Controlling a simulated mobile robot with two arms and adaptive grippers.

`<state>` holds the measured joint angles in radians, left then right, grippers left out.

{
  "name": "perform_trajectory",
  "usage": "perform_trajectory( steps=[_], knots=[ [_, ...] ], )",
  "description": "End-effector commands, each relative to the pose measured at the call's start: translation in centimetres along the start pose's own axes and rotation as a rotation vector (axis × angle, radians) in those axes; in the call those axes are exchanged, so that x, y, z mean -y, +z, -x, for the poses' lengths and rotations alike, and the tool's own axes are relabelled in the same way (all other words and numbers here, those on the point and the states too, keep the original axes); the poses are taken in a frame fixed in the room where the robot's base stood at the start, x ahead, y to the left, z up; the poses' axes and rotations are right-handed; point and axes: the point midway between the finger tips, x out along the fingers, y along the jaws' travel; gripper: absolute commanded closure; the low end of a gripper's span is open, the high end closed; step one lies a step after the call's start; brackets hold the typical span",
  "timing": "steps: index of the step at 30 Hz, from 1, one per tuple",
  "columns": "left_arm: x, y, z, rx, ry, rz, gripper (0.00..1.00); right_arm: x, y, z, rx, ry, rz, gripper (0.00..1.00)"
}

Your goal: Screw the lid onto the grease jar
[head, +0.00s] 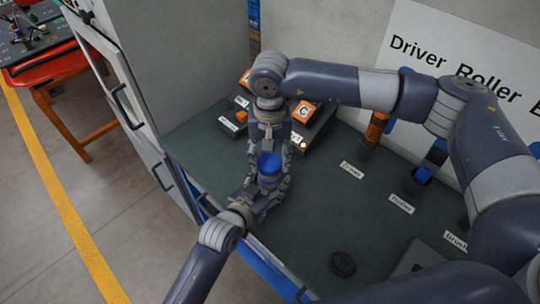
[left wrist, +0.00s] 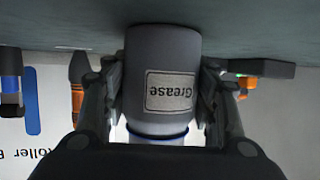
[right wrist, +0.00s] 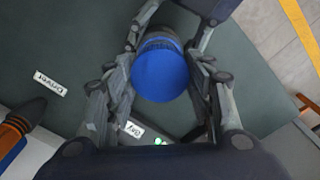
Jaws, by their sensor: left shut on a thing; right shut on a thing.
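The grey grease jar (left wrist: 170,55) stands on the bench top, its "Grease" label inverted in the left wrist view. My left gripper (head: 266,184) is shut around the jar's sides, with a finger on each side (left wrist: 162,95). The blue lid (head: 269,161) is at the jar's top; it fills the middle of the right wrist view (right wrist: 160,74). My right gripper (head: 270,148) comes from above and is shut on the lid, a finger at each side. A blue edge shows at the jar's mouth in the left wrist view; I cannot tell how tightly the lid sits.
Dark boxes with orange parts (head: 304,112) stand behind the grippers. An orange-handled driver (head: 374,130) and a blue tool (head: 434,155) stand to the right by their labels. A black round piece (head: 343,263) lies at the front. The green bench top between is clear.

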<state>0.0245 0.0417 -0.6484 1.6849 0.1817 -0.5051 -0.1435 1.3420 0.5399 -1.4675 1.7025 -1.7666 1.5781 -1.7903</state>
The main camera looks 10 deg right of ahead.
Motion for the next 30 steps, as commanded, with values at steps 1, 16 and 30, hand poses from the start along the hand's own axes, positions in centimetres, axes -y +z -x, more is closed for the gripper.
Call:
perform_trajectory(
  steps=[1, 16, 30],
  knots=[
    [0.0, 0.1, 0.0, 0.003, 0.000, -0.001, 0.89, 0.0, 0.1, -0.3, 0.002, 0.001, 0.000, 0.58],
    [0.0, 0.2, 0.0, 0.003, -0.001, -0.001, 0.89, 0.0, 0.0, -1.5, 0.000, 0.000, 0.001, 0.58],
    [0.0, 0.2, 0.0, 0.004, 0.000, -0.001, 0.89, 0.0, 0.0, -1.9, 0.001, 0.000, 0.001, 0.58]
  ],
)
